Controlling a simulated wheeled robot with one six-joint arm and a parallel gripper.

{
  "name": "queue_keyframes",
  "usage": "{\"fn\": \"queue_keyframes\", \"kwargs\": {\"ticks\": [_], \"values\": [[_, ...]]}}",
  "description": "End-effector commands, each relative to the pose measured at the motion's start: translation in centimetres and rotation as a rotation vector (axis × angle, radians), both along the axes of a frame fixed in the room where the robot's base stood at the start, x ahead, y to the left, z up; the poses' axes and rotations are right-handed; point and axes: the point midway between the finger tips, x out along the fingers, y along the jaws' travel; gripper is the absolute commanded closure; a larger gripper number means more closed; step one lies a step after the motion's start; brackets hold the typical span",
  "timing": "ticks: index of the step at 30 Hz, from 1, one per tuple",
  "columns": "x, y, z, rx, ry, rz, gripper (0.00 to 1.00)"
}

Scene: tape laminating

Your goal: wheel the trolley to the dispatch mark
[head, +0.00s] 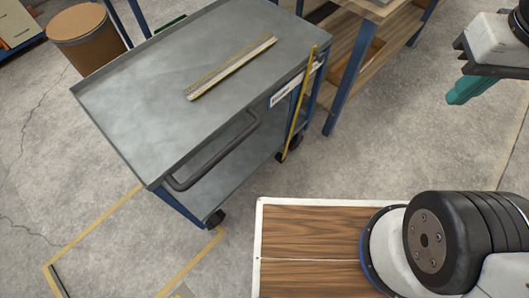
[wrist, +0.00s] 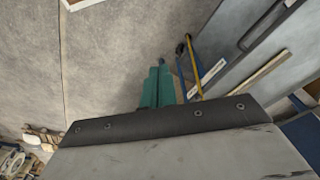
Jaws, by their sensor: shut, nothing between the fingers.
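The trolley (head: 160,90) is a grey-topped cart with blue legs, a dark bar handle (head: 215,155) on its near side and black castors. It stands left of centre in the head view, and part of it shows at the right of the wrist view (wrist: 290,45). A yellow tape outline (head: 95,225), possibly the dispatch mark, lies on the floor at its near left corner. My gripper (head: 463,92) has teal fingers, shut and empty, at the upper right. It is apart from the trolley; the fingers also show in the wrist view (wrist: 157,85).
A ruler-like strip (head: 230,67) lies on the trolley top. A yellow strap (head: 297,105) hangs at its right end. A wooden workbench (head: 370,50) stands behind, and a brown drum (head: 88,38) at the far left. Open concrete floor lies to the right.

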Motion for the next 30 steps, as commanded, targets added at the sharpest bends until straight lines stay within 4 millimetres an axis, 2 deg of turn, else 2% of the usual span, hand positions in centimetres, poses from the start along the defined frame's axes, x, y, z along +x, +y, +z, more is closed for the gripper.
{"fn": "queue_keyframes", "kwargs": {"ticks": [9,10,14,17,20,23,30], "values": [[0.0,0.0,0.0,0.0,0.0,0.0,1.0],[0.0,0.0,0.0,0.0,0.0,0.0,0.97],[0.1,0.4,-0.2,0.0,0.009,0.023,0.61],[0.5,1.5,-1.3,-0.003,0.072,0.078,0.59],[1.3,3.5,-2.9,0.008,0.164,0.147,0.59],[2.3,6.7,-4.9,0.049,0.252,0.199,0.59],[4.0,16.0,-10.4,0.167,0.406,0.185,0.59]]}}
